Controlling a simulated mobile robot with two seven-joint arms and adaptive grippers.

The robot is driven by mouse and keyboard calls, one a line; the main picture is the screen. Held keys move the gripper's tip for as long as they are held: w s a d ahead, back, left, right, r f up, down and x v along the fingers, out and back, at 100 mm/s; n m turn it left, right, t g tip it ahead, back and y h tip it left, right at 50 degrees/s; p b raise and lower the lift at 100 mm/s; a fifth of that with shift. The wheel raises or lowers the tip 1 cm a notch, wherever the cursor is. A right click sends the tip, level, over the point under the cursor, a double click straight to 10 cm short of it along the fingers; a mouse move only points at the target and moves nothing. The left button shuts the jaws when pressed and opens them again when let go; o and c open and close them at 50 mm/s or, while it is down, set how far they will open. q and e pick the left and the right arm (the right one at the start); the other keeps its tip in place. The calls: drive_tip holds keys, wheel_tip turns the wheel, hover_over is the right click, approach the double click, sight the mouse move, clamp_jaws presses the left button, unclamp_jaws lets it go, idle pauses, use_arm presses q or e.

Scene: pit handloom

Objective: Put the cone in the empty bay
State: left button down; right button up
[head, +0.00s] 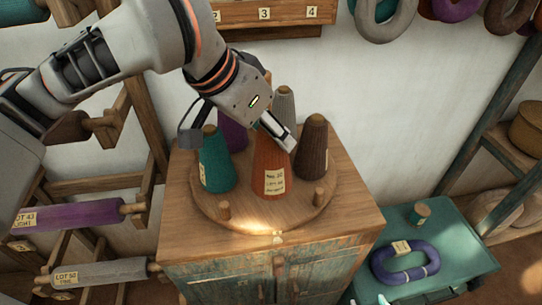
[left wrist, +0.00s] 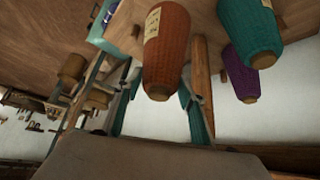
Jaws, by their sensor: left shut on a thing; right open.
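The orange-brown cone (head: 270,172) with a paper label stands upright at the front of a round wooden board (head: 250,222). My left gripper (head: 277,128) reaches it from above and is shut on its upper part. I cannot tell whether its base is clear of the board. In the left wrist view the same cone (left wrist: 167,45) appears upside down and close. My right gripper (head: 420,297) shows only as tips at the bottom edge, open, near the green table. A wooden unit numbered 2, 3, 4 (head: 272,14) is at the top; the inside of its bays is not visible.
Teal (head: 215,163), purple (head: 232,135), grey (head: 284,103) and dark brown (head: 312,150) cones crowd around the orange one. A blue yarn ring (head: 405,262) lies on the green table (head: 452,243). Yarn rolls hang at left.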

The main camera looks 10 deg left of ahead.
sight(271, 154)
use_arm(q)
wheel_tip(271, 154, down, 2)
drive_tip(key=shift+f, duration=0.1)
wheel_tip(271, 154, down, 3)
drive_tip(key=shift+b, duration=0.6)
drive_tip(key=shift+f, duration=0.15)
drive_tip(key=c, duration=1.3)
unclamp_jaws()
drive_tip(key=shift+f, duration=0.1)
drive_tip(key=shift+o, duration=0.3)
